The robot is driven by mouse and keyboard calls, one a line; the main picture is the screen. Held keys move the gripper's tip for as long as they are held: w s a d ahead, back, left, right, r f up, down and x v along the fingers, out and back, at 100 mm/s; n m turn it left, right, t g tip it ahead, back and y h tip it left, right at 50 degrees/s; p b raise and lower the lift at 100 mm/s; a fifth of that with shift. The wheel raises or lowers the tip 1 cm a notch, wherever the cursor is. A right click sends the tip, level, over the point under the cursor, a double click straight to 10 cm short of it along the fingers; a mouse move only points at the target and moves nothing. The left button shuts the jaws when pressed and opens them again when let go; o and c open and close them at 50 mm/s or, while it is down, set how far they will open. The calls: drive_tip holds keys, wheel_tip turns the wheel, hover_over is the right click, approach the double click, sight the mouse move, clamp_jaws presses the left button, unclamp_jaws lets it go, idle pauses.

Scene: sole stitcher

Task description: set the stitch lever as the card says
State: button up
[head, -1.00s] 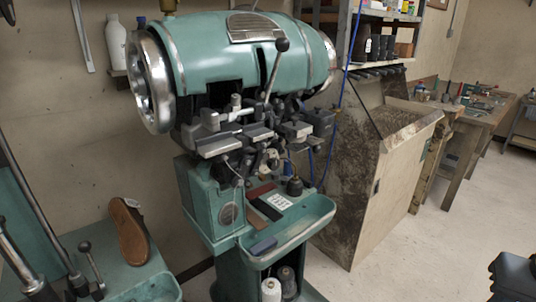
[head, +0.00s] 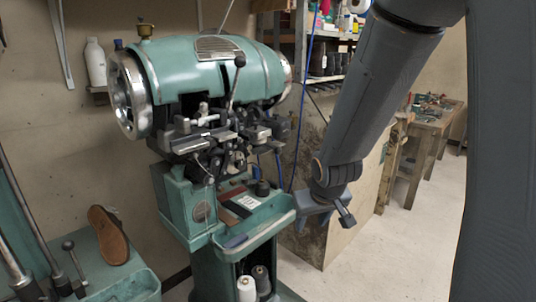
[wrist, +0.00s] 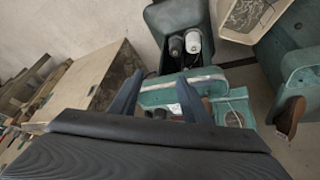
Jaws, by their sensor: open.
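The stitch lever (head: 234,82) is a thin metal rod with a dark ball on top. It rises from the front of the green stitcher's rounded head (head: 195,66), leaning slightly right. A small white card (head: 248,202) with dark print, too small to read, lies on the green tray below. My gripper (head: 325,217) hangs right of the tray, below and right of the lever, apart from it. In the wrist view my gripper (wrist: 157,92) is open and empty, its two fingers spread over the tray's edge. The lever is not visible there.
Thread cones (head: 260,280) stand under the tray. A large wooden bin (head: 350,225) is behind my arm. The floor at right is clear.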

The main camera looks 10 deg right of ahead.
drive_tip(key=w+d+r+n+t+y, duration=0.15)
drive_tip(key=w+t, duration=0.45)
drive_tip(key=w, duration=1.2)
drive_tip(key=n+t+y+b, duration=0.1)
drive_tip(key=n+t+y, duration=0.3)
drive_tip(key=t+y, duration=0.15)
approach(280, 153)
drive_tip(key=x, duration=0.4)
drive_tip(key=p+x, duration=0.1)
drive_tip(key=x, duration=0.6)
drive_tip(key=shift+w+r+p, duration=0.1)
drive_tip(key=shift+w+p, duration=0.25)
drive_tip(key=shift+p, duration=0.05)
clamp_jaws()
drive_tip(key=shift+n, duration=0.25)
